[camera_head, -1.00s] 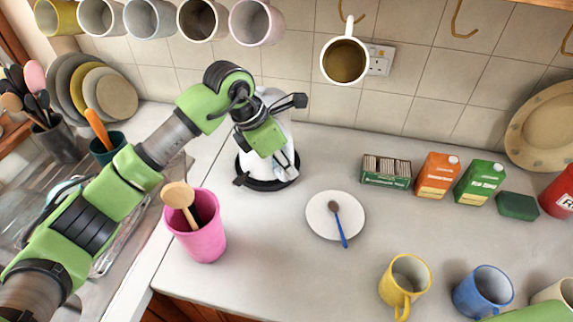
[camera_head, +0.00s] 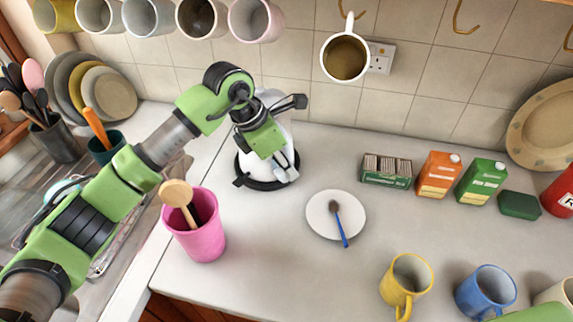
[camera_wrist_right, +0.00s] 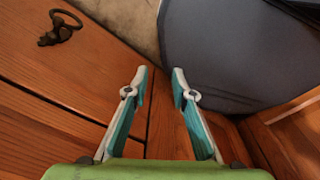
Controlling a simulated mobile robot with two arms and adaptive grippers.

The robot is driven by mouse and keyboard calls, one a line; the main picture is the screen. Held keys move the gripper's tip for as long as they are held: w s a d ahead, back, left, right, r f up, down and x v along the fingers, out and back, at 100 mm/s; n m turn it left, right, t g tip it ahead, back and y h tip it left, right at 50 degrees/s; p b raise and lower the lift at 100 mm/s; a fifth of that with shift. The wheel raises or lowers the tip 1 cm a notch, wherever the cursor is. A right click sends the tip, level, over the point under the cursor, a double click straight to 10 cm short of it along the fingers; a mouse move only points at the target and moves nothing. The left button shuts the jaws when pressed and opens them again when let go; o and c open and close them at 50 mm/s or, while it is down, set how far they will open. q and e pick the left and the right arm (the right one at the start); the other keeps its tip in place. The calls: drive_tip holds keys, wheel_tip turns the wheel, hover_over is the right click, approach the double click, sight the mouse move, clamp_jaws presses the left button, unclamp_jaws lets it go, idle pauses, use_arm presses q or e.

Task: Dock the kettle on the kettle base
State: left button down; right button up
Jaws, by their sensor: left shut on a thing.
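The white kettle (camera_head: 286,132) stands upright at the back left of the counter, largely hidden behind my left gripper and wrist. The black kettle base (camera_head: 262,186) shows as a dark ring under and around the kettle's bottom. Whether the kettle is fully seated on it cannot be told. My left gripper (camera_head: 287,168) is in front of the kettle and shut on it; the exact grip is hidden. My right gripper (camera_wrist_right: 160,74) is open and empty in the right wrist view, beside wooden cupboard fronts.
A white saucer (camera_head: 322,225) with a blue spoon lies to the right. Boxes (camera_head: 437,176) stand behind, and a yellow mug (camera_head: 406,284) stands at the front. Mugs hang above.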

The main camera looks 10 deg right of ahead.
idle(0.3)
use_arm(q)
drive_tip(key=c, duration=2.2)
unclamp_jaws()
drive_tip(key=shift+c, duration=0.2)
drive_tip(key=shift+s+f, duration=0.15)
drive_tip(key=shift+f, duration=0.2)
drive_tip(key=shift+v, duration=0.95)
drive_tip(key=p+v, duration=0.3)
drive_tip(key=v, duration=0.6)
drive_tip(key=shift+a+r+p, duration=0.15)
drive_tip(key=shift+r+p, duration=0.05)
drive_tip(key=shift+p, duration=0.15)
